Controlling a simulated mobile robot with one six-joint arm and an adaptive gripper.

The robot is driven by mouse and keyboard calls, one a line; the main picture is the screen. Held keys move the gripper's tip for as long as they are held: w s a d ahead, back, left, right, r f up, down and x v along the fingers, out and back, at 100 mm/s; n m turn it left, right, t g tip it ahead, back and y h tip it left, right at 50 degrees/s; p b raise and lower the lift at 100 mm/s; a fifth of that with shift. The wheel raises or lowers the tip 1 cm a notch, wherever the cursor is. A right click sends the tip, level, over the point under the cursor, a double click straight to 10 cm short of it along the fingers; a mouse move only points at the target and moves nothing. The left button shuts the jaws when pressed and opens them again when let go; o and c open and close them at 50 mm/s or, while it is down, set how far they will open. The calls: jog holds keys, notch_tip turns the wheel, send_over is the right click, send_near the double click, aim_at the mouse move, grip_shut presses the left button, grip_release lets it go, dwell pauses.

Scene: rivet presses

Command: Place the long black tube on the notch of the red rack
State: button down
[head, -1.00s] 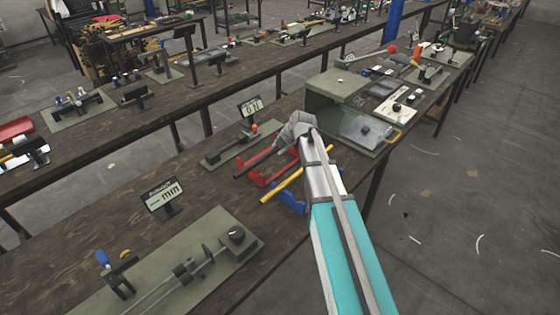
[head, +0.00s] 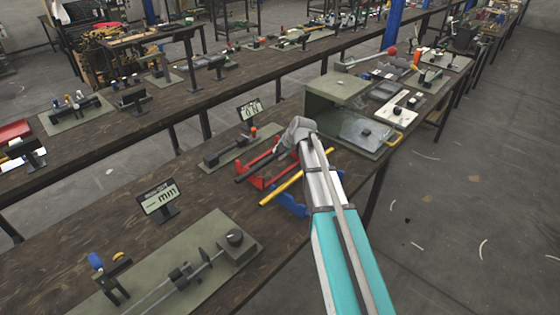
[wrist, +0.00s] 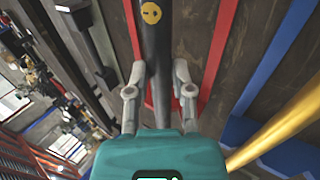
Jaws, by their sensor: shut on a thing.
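The long black tube (head: 256,167) is held by my gripper (head: 288,143) above or at the red rack (head: 262,182); whether it touches the notch cannot be told. In the wrist view the tube (wrist: 156,55) runs lengthwise between the two grey fingers of my gripper (wrist: 159,92), which are shut on it. A yellow mark shows on its top. Red bars of the rack (wrist: 222,45) lie on both sides of the tube, below it. My gripper and arm hide part of the rack in the head view.
A yellow tube (head: 281,189) lies on a blue rack (head: 291,205) just in front of the red one. A green plate with a fixture (head: 231,149) and a small display (head: 250,110) stand behind. A green press (head: 340,88) stands to the right.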

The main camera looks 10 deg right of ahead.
jog(key=shift+f+b, duration=0.85)
jog(key=shift+f, duration=0.25)
jog(key=shift+f, duration=0.1)
jog(key=c, duration=0.5)
grip_release()
jog(key=shift+r, duration=0.2)
jog(key=p+v, duration=1)
jog(key=v, duration=0.2)
